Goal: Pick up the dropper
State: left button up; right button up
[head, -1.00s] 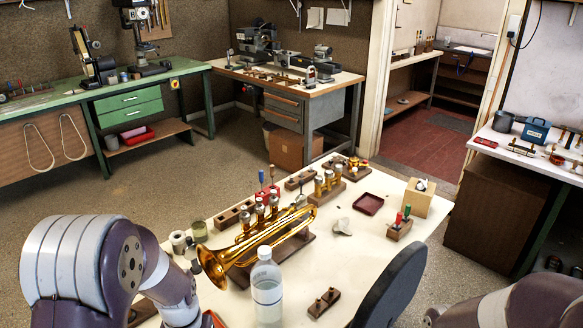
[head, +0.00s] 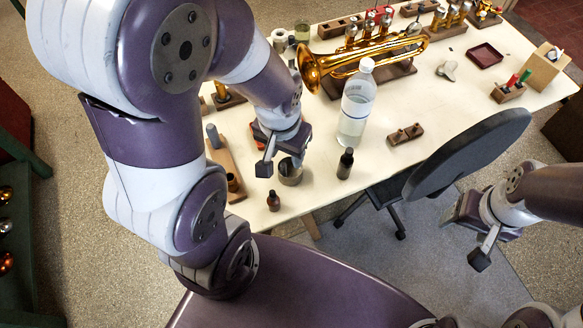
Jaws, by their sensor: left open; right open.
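A small dark bottle with a black dropper-like top (head: 345,164) stands upright on the pale table near its front edge, just in front of the clear plastic bottle. A smaller brown bottle or cap (head: 273,201) stands further left at the edge; I cannot tell whether it has a dropper. My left gripper (head: 281,160) is open and empty, low over the table to the left of the dark bottle, close to a small round dark pot (head: 290,172). My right gripper (head: 468,236) is open and empty, off the table's front side, right of the chair.
A clear bottle (head: 355,112) stands right behind the dark bottle. A brass trumpet (head: 350,63) rests on a wooden stand behind. A wooden block with two pegs (head: 405,134) lies to the right. A black chair (head: 470,152) stands at the front edge. A wooden rack (head: 222,160) lies left.

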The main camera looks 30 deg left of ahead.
aim_at(272, 196)
jog(key=k+u, duration=0.15)
jog(key=u, duration=1)
